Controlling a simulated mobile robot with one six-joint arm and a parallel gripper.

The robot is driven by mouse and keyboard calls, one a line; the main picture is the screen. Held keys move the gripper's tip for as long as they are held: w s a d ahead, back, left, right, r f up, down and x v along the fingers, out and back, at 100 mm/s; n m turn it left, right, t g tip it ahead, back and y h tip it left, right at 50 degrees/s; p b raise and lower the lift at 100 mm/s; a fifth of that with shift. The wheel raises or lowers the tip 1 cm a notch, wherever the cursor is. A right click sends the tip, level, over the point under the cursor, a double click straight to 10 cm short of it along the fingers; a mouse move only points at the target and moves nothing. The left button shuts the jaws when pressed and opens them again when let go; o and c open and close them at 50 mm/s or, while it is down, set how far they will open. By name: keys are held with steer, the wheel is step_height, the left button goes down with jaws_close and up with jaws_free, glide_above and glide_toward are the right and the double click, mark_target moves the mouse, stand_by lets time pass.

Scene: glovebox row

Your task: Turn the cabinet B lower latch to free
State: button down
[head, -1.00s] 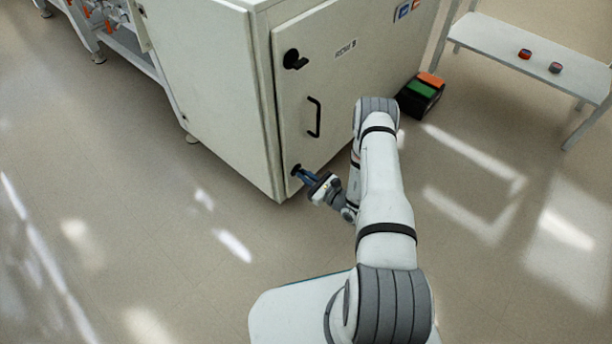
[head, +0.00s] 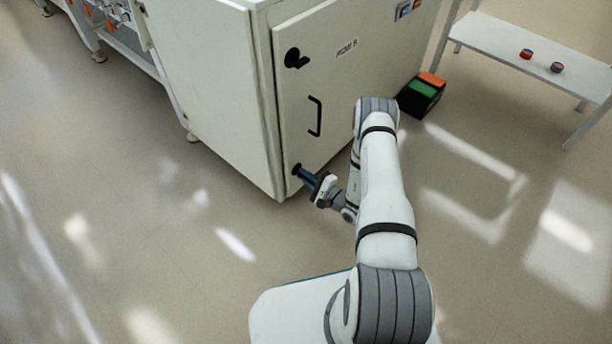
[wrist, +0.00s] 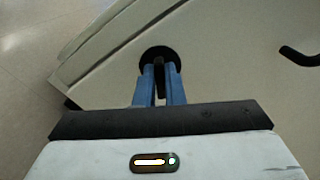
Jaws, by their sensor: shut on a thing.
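The cabinet (head: 290,110) stands ahead with its door shut. The lower latch (head: 296,169) is a black round base with a lever near the door's bottom left corner; it also shows in the wrist view (wrist: 158,54). My gripper (head: 303,174) is at this latch. In the wrist view its blue fingers (wrist: 160,80) are shut on the latch's dark lever, which lies between them and is partly hidden. The upper latch (head: 294,59) is black, near the door's top left, with its lever pointing to the right.
A black door handle (head: 315,116) sits between the latches. A box with green and orange parts (head: 422,93) stands on the floor to the right. A pale bench (head: 510,48) bears two small red and dark things. The floor left of the cabinet is clear.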

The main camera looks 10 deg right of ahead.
steer(key=n, duration=0.5)
steer(key=shift+f+n, duration=0.1)
steer(key=shift+n, duration=0.2)
steer(key=shift+d, duration=0.1)
stand_by(0.3)
steer(key=c, duration=1.5)
jaws_free()
steer(key=p+v, duration=0.2)
steer(key=v, duration=0.5)
steer(key=shift+s+d, duration=0.15)
steer(key=shift+s, duration=0.15)
